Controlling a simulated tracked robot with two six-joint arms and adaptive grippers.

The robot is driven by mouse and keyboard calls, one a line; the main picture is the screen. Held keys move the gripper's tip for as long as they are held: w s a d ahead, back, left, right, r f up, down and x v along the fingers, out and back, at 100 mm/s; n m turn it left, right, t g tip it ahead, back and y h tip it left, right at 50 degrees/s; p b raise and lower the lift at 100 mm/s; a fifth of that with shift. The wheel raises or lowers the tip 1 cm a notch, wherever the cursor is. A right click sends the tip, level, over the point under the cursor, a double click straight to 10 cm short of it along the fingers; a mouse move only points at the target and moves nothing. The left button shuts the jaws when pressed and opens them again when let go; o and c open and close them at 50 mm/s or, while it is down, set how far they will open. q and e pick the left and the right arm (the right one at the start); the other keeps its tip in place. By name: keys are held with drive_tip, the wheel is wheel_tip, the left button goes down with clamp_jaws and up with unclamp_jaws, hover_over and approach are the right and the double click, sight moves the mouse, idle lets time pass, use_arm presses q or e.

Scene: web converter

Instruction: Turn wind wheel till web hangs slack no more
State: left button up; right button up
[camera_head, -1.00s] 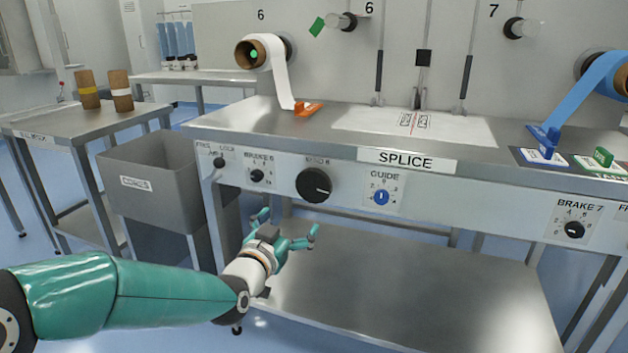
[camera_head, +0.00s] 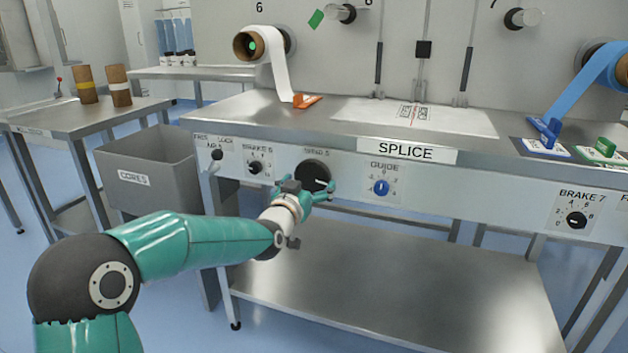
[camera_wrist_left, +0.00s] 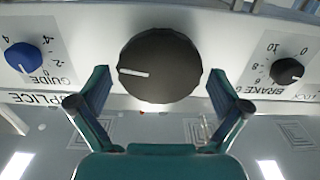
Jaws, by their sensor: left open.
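The wind wheel is a large black knob (camera_head: 313,174) with a white mark, on the front panel under the worktop. In the left wrist view the knob (camera_wrist_left: 160,66) sits between and just beyond my fingertips. My left gripper (camera_head: 308,190) is open in front of the knob and partly covers its lower edge. Its two fingers (camera_wrist_left: 160,88) are spread to either side of the knob, and I see no clear contact. The white web (camera_head: 281,75) comes off the core at station 6 and runs down to an orange clamp (camera_head: 306,101) on the worktop. My right gripper is out of view.
The blue guide knob (camera_head: 381,188) is right of the wheel, and the brake 6 knob (camera_head: 255,168) is left of it. A grey cores bin (camera_head: 150,170) stands at left. A steel lower shelf (camera_head: 400,290) lies below, bare.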

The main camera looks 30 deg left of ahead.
use_arm(q)
drive_tip(key=shift+x, duration=1.5)
drive_tip(key=c, duration=0.8)
drive_tip(key=shift+c, duration=0.2)
drive_tip(key=shift+m, duration=0.3)
